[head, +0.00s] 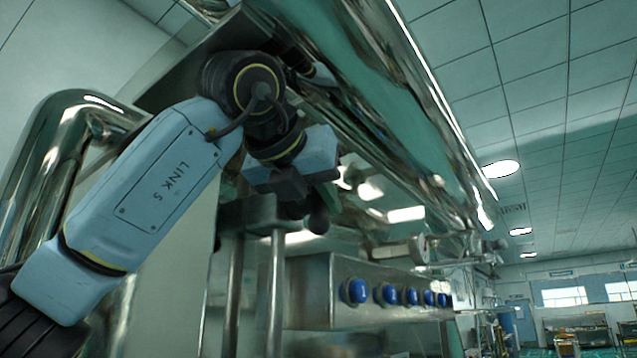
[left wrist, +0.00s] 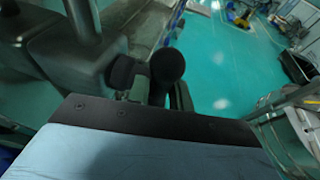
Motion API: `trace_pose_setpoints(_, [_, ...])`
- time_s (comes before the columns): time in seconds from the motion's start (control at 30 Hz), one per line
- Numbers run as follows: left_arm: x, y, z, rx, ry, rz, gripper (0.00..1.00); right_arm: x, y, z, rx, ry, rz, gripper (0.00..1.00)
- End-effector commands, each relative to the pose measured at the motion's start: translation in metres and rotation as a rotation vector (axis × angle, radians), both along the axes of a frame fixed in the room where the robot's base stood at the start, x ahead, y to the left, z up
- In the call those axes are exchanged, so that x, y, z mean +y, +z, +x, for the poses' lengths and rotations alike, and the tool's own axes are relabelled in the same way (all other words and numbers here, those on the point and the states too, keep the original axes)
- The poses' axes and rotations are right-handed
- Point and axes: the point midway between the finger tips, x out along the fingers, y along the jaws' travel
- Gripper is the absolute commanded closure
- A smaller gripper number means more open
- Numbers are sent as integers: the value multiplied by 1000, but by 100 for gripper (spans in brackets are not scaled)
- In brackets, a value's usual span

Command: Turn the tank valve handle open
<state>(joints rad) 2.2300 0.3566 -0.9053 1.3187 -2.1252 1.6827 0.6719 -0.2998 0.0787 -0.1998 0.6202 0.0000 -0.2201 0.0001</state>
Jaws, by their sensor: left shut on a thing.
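The large polished tank (head: 385,95) runs diagonally across the head view, above my left arm. My left gripper (head: 302,192) is under its lower side, shut on a dark valve handle. A dark rounded end of the handle (head: 318,222) shows just below the fingers. In the left wrist view the black handle (left wrist: 167,66) stands up at the fingers of my left gripper (left wrist: 158,98). The fingers and the grey wrist hide most of the handle and its joint with the valve. My right gripper is in neither view.
A metal box with several blue knobs (head: 357,291) is below and right of the gripper. Upright metal posts (head: 277,290) stand just below it. A thick shiny pipe (head: 40,170) bends at the left. Open green floor (left wrist: 225,70) shows in the left wrist view.

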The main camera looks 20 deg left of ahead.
Motion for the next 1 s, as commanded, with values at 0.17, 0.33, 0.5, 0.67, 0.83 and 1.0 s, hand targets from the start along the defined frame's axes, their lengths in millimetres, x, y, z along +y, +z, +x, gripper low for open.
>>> trace_pose_setpoints(0.17, [1,1,-1,36,1,13,100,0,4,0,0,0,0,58])
trace_pose_setpoints(0.33, [1,1,-1,35,0,13,100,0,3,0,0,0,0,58])
trace_pose_setpoints(0.5, [1,1,-1,34,0,13,64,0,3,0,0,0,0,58])
trace_pose_setpoints(0.67, [1,1,-1,35,0,13,58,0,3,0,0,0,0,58])
trace_pose_setpoints(0.83, [1,0,-1,35,0,13,58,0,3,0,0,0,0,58])
trace_pose_setpoints(1.0, [1,0,0,35,0,13,58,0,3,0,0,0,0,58])
